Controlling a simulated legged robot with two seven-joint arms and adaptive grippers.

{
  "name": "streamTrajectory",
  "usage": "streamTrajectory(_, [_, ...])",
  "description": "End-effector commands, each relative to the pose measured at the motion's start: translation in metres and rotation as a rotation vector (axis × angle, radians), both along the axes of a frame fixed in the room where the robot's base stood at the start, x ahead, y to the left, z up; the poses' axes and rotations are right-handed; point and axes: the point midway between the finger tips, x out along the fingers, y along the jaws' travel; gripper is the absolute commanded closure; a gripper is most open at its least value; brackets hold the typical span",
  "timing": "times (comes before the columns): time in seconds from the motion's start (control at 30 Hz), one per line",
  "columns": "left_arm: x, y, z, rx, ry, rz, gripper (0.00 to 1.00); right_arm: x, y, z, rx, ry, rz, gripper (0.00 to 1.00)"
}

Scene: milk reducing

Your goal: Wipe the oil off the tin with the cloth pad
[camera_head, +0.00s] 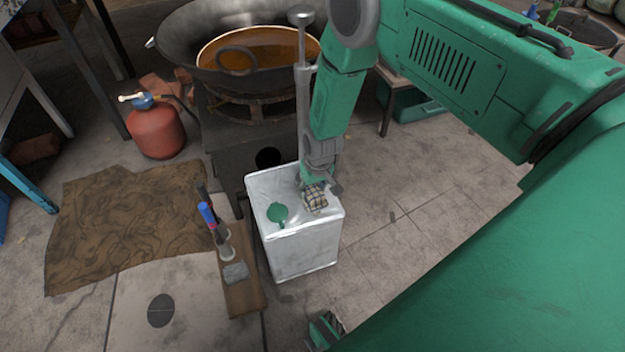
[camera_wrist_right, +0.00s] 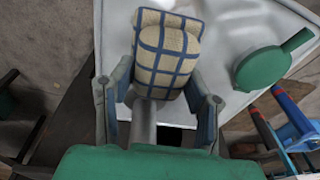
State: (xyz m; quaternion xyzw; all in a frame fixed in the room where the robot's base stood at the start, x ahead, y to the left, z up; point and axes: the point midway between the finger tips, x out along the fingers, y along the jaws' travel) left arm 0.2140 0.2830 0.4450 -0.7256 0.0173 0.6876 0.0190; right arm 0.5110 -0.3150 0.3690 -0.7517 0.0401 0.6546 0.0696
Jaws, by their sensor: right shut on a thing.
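The silvery-white tin (camera_head: 303,257) stands upright on the floor in the head view. Its pale top also shows in the right wrist view (camera_wrist_right: 232,38). A green round cap with a short tab (camera_head: 278,213) lies on the top's left part. My right gripper (camera_head: 318,186) is over the top's right part, shut on the checked cloth pad (camera_head: 316,201). In the right wrist view the cream pad with blue lines (camera_wrist_right: 165,55) sits between the two fingers. The pad appears at the tin's top; contact is unclear. I cannot make out oil on the tin.
A large wok (camera_head: 175,45) of brown liquid sits on a stove behind. A red tank (camera_head: 156,132) and brown sacking (camera_head: 125,225) lie left.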

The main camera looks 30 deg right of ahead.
Motion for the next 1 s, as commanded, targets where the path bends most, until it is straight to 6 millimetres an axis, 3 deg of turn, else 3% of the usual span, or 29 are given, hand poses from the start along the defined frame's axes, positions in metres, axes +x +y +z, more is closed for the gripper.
streamTrajectory(0.03, [0.000,0.000,0.000,0.000,0.000,0.000,1.00,0.012,-0.005,0.004,-0.008,-0.031,-0.005,1.00])
streamTrajectory(0.17, [0.000,0.000,0.004,0.000,0.000,0.000,1.00,0.012,-0.006,0.010,-0.009,-0.033,-0.005,1.00])
streamTrajectory(0.7, [0.000,0.000,0.048,0.000,0.000,0.000,1.00,0.010,-0.002,0.065,-0.007,-0.029,-0.002,1.00])
streamTrajectory(1.0, [0.000,0.000,0.049,0.000,0.000,0.000,1.00,0.007,-0.002,0.065,-0.006,-0.023,-0.002,1.00])
